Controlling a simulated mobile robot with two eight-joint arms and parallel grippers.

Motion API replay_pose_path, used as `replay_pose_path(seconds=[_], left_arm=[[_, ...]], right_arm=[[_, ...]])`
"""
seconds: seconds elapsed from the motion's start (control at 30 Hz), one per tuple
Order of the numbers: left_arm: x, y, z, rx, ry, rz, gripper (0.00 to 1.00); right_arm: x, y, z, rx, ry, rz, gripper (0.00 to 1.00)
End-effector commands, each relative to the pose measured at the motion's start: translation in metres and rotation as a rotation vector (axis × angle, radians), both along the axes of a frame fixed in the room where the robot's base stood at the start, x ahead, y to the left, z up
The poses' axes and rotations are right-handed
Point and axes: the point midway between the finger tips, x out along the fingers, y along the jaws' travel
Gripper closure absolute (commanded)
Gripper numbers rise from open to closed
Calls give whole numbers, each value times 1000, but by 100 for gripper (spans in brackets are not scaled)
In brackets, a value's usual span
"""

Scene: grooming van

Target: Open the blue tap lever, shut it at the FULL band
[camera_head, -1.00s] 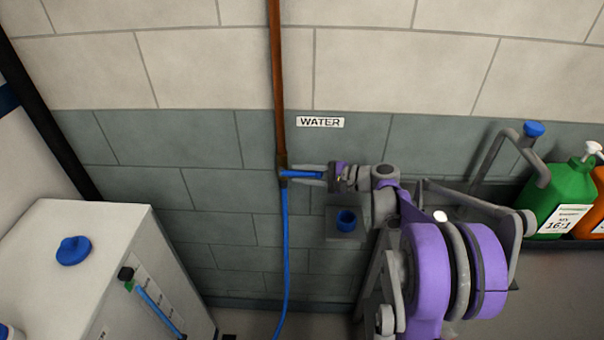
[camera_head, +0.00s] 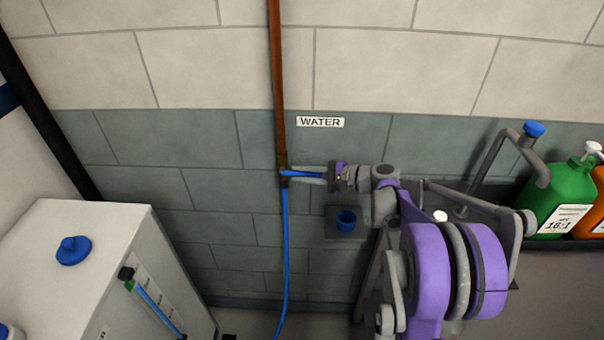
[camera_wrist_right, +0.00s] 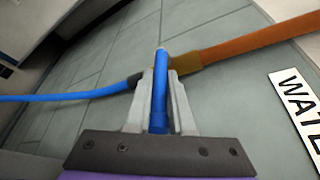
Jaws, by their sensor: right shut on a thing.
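The blue tap lever (camera_head: 301,174) points right, out from the foot of the copper pipe (camera_head: 277,90) on the wall, below the WATER label (camera_head: 320,122). My right gripper (camera_head: 304,175) is shut on the lever. The right wrist view shows the lever (camera_wrist_right: 160,92) lying between the two grey fingers (camera_wrist_right: 158,100). A white tank (camera_head: 75,255) stands at the lower left. Its sight tube (camera_head: 155,305) looks blue up to near a green mark (camera_head: 129,286) by the top fitting; any FULL lettering is too small to read. My left gripper is not in view.
A blue hose (camera_head: 285,240) hangs from the tap towards the floor. A blue cap (camera_head: 73,250) sits on the tank top. Green (camera_head: 560,200) and orange bottles stand at the right.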

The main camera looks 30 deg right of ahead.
Motion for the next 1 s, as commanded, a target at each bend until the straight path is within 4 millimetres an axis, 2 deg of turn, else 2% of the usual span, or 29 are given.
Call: replay_pose_path(seconds=[0.57, 0.83, 1.0], left_arm=[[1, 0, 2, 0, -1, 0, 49], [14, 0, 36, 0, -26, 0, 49], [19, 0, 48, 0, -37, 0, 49]], right_arm=[[0, 0, 2, -8, 5, -1, 100], [3, 4, 21, -204, 122, 3, 100], [4, 5, 25, -319, 193, 3, 100]])
